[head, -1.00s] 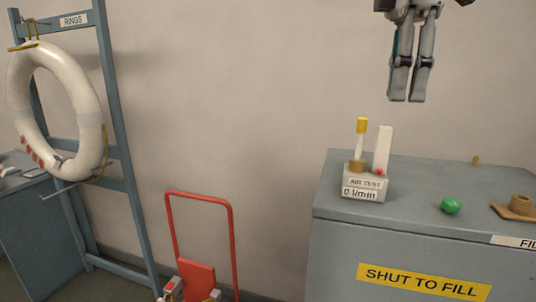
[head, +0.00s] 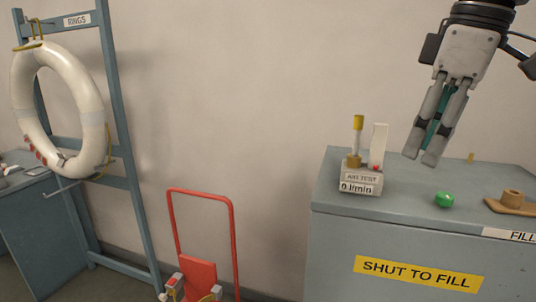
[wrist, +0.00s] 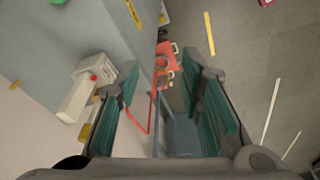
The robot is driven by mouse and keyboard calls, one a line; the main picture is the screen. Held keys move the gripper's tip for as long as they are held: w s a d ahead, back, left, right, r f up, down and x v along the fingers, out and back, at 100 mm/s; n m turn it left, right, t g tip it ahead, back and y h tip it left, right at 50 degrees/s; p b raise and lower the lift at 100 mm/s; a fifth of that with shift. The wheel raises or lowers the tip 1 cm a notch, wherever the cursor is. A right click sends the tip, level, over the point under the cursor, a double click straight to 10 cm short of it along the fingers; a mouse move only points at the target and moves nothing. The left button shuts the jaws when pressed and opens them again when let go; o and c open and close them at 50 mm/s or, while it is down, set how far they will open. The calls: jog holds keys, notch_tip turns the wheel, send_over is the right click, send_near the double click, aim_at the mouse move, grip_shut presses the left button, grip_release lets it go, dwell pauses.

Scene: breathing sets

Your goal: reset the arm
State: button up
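My gripper (head: 422,156) hangs in the air above the grey cabinet (head: 335,250) at the right of the head view, tilted with its fingertips pointing down and left. In the wrist view my gripper (wrist: 161,72) shows its two teal-padded fingers apart with nothing between them; the floor and a red frame show far beyond the gap. An air test unit (head: 360,181) reading 0 l/min stands on the cabinet, left of my gripper and apart from it. The unit also shows at the left of the wrist view (wrist: 96,72).
A green knob-like piece (head: 443,200) and a brown fitting (head: 512,203) sit on the cabinet top below my gripper. A red-framed trolley (head: 233,240) stands left of the cabinet. A white ring (head: 93,125) hangs on a blue rack (head: 113,80) at far left.

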jog(key=s+a+f+m+t, duration=0.1)
jog(key=s+f+m+t, duration=0.1)
jog(key=s+f+m, duration=0.3)
jog(key=s+a+f+m+t+h, duration=0.1)
jog(key=s+f+m, duration=0.4)
jog(key=f, duration=0.6)
jog(key=shift+s+a+t, duration=0.5)
jog(key=shift+o, duration=0.3)
